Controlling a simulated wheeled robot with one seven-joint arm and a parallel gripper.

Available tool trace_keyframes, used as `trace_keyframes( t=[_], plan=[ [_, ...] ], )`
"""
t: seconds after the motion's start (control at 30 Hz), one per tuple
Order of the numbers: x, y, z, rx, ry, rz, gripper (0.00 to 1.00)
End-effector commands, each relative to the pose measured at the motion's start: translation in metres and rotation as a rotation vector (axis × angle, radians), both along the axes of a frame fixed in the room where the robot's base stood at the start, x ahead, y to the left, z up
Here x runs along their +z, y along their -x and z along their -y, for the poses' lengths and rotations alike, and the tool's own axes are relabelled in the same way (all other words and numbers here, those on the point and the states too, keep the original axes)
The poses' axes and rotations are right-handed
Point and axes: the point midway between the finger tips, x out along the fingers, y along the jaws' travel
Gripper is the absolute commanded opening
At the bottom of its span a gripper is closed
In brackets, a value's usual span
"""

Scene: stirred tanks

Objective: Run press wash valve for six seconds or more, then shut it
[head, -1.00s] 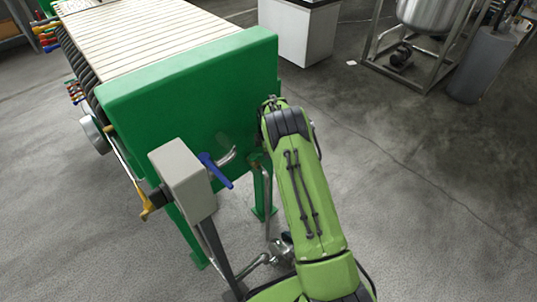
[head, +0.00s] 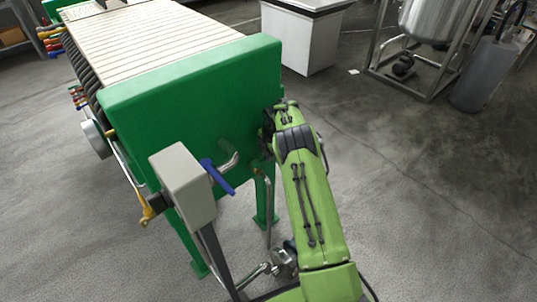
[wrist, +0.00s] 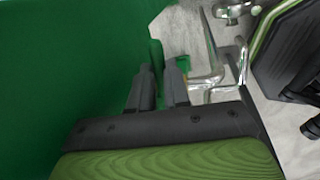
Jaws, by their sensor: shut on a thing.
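The filter press has a green end plate (head: 190,100), which also fills the left of the wrist view (wrist: 70,70). My gripper (wrist: 160,70) is at the plate's right side, its two dark fingers close together around a narrow green part (wrist: 156,52) that looks like the valve handle. The fingers hide most of this part, so its angle is unclear. In the head view my arm hides the fingertips. A bent metal pipe with a brass-coloured fitting (head: 259,171) runs down just left of my arm. The wrist view shows metal pipes (wrist: 208,82) right of the fingers.
A grey box (head: 184,186) on a post stands before the plate, with a blue lever (head: 217,177) beside it. A white cabinet (head: 302,40) and a steel tank (head: 432,22) in a frame stand at the back. The floor to the right is clear.

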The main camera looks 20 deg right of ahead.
Motion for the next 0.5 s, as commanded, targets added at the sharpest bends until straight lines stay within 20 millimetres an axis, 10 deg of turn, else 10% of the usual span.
trace_keyframes(
  t=[0.2, 0.3, 0.5],
  plan=[
    [-0.0002, 0.0001, -0.0002, -0.001, 0.0, 0.0, 0.0],
    [-0.0002, 0.0001, -0.0002, -0.001, 0.0, 0.0, 0.3],
    [-0.0001, 0.0001, -0.0002, -0.002, 0.0, 0.0, 0.42]
  ],
)
